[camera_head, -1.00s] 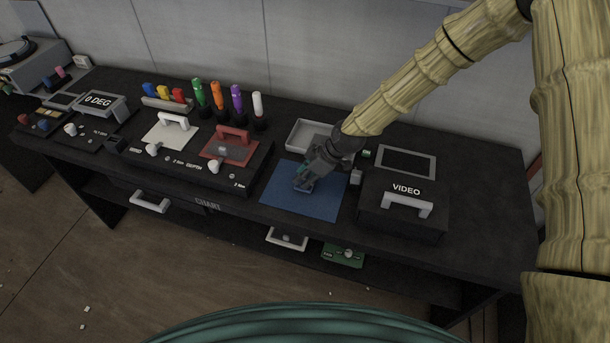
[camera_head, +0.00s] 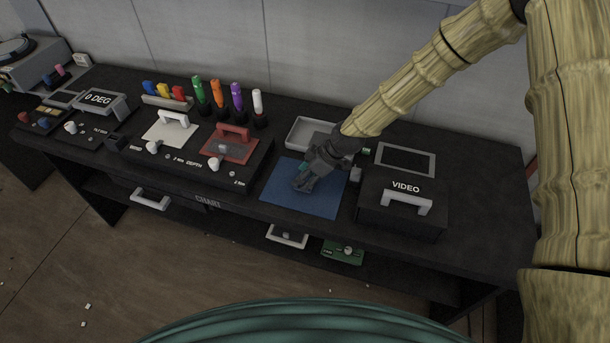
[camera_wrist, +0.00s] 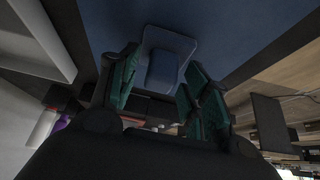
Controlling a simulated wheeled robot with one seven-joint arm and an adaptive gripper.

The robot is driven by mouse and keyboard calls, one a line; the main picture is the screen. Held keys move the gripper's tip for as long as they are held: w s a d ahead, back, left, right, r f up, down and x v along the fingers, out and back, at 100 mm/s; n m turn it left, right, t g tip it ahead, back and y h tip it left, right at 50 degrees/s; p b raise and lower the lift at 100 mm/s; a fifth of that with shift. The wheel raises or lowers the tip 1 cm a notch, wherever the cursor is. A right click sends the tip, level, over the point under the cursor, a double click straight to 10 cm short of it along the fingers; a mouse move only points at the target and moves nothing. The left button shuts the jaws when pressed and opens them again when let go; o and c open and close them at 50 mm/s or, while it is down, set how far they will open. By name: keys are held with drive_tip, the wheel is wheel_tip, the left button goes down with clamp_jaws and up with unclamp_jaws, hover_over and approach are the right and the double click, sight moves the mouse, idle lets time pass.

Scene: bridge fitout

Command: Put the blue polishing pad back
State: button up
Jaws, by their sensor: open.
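The blue polishing pad (camera_wrist: 163,70), a rounded flat plate with a raised block on it, shows in the wrist view just beyond my fingertips. It lies against the blue mat (camera_head: 325,204) on the dark bench. My gripper (camera_head: 304,184) is low over the left-middle of the mat in the head view and largely hides the pad there. In the wrist view my gripper (camera_wrist: 158,80) is open, its two green-lined fingers on either side of the raised block. I cannot tell whether they touch it.
A grey tray (camera_head: 302,133) is behind the mat, partly hidden by my arm. The VIDEO box (camera_head: 400,211) with a pale handle stands to the right. A panel with a red-handled plate (camera_head: 229,150) is to the left. Several coloured markers (camera_head: 217,96) stand behind it.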

drive_tip(key=b+v, duration=0.4)
drive_tip(key=v, duration=0.8)
drive_tip(key=shift+c, duration=0.2)
idle(2.3)
